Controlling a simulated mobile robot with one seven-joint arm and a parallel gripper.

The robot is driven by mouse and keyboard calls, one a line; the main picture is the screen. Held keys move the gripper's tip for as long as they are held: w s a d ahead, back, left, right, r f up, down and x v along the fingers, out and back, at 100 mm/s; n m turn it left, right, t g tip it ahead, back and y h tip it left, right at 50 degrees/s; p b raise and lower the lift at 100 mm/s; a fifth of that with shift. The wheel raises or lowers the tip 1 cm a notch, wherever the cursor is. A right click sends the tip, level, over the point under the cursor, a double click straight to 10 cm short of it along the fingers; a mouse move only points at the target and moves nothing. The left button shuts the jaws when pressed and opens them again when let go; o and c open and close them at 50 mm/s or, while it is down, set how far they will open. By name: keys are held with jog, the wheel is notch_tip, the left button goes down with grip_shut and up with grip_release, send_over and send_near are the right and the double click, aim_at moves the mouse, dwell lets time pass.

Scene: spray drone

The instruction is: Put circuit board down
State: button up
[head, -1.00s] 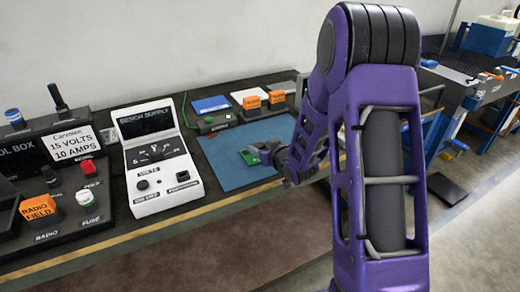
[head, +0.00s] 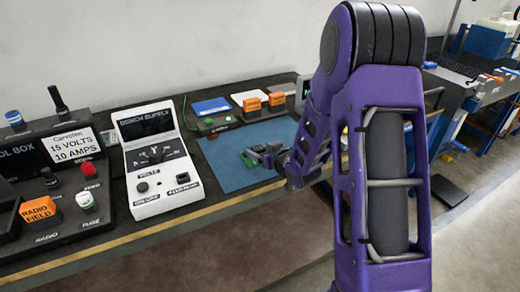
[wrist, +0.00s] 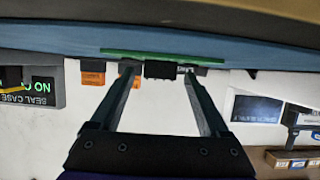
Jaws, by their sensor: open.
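The green circuit board (head: 256,149) is on the blue mat (head: 226,165) on the workbench. My gripper (head: 271,151) is at the board's right end in the head view and hides part of it. In the wrist view, which looks inverted, the board (wrist: 180,56) shows edge-on as a thin green strip along the blue mat (wrist: 260,52). My gripper's two fingers (wrist: 159,72) are apart there, with dark parts of the board between and beside their tips. Whether a fingertip touches the board cannot be told.
The white bench supply (head: 158,165) stands left of the mat. Orange blocks (head: 264,102) and a blue-topped box (head: 211,106) are behind it. A black tool box panel (head: 45,165) is further left. The mat's left part is clear.

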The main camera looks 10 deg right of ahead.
jog(key=p+v, duration=0.1)
jog(key=v, duration=1)
